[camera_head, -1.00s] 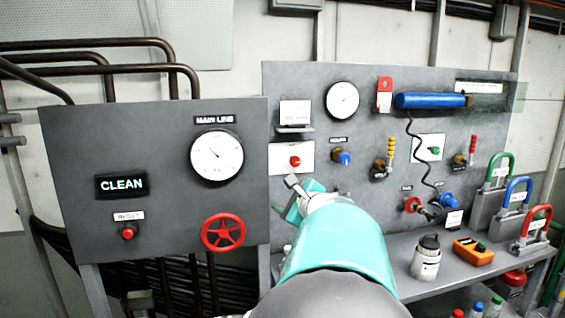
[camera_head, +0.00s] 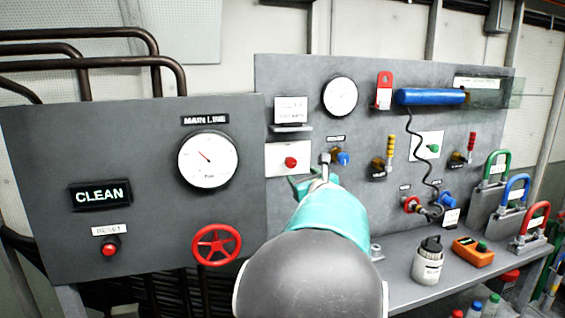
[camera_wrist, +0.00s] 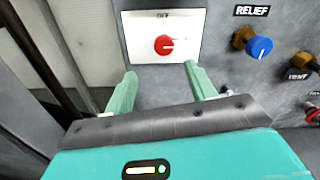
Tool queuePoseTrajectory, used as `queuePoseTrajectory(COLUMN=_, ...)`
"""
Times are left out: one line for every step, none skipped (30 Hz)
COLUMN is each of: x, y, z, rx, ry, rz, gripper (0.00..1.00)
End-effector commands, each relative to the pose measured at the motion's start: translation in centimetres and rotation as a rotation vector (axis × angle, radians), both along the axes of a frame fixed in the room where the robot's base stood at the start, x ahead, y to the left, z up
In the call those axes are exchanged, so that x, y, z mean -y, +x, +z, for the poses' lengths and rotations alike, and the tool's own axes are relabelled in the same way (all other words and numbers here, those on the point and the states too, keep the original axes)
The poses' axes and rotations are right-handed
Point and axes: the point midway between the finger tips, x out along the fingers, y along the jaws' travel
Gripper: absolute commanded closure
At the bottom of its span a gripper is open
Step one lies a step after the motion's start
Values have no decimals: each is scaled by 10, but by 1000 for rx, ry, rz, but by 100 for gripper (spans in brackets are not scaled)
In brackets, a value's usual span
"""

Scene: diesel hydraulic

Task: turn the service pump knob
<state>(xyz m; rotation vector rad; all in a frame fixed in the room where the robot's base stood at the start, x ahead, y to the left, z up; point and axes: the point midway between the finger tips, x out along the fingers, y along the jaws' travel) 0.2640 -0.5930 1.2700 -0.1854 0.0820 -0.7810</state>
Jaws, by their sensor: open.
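A red knob (camera_head: 291,162) sits on a white plate on the grey panel, left of a blue knob (camera_head: 343,158). In the wrist view the red knob (camera_wrist: 165,44) is on its white plate (camera_wrist: 190,22) marked OFF. I cannot read a service pump label. My gripper (camera_wrist: 160,74) is open and empty, its two green fingers pointing at the plate's lower edge. The red knob is beyond the gap between the fingertips, apart from both. In the head view my gripper (camera_head: 315,175) is partly hidden by my arm, below and right of the red knob.
The blue knob marked RELIEF (camera_wrist: 259,48) is right of the plate.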

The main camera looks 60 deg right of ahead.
Motion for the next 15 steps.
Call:
queuePoseTrajectory(x=3, y=-1, z=0, rx=2, ry=1, rz=-5, gripper=44)
queuePoseTrajectory(x=5, y=-1, z=0, rx=2, ry=1, rz=-6, gripper=44)
queuePoseTrajectory(x=8, y=1, z=0, rx=1, ry=1, rz=-6, gripper=44)
queuePoseTrajectory(x=11, y=4, z=0, rx=2, ry=0, rz=-7, gripper=44)
queuePoseTrajectory(x=14, y=7, z=0, rx=2, ry=0, rz=-6, gripper=44)
queuePoseTrajectory(x=18, y=11, z=0, rx=2, ry=1, rz=-5, gripper=44)
queuePoseTrajectory(x=22, y=15, z=0, rx=1, ry=0, rz=-5, gripper=44)
queuePoseTrajectory(x=26, y=19, z=-1, rx=1, ry=1, rz=-5, gripper=44)
queuePoseTrajectory(x=32, y=25, z=0, rx=1, ry=0, rz=-4, gripper=44)
queuePoseTrajectory(x=36, y=29, z=0, rx=1, ry=0, rz=-4, gripper=44)
queuePoseTrajectory(x=40, y=33, z=-1, rx=1, ry=1, rz=-5, gripper=44)
queuePoseTrajectory(x=46, y=39, z=0, rx=1, ry=-1, rz=-5, gripper=44)
queuePoseTrajectory(x=50, y=43, z=-1, rx=0, ry=1, rz=-3, gripper=44)
queuePoseTrajectory(x=54, y=48, z=0, rx=0, ry=0, rz=-3, gripper=44)
queuePoseTrajectory(x=60, y=54, z=-1, rx=0, ry=1, rz=-3, gripper=44)
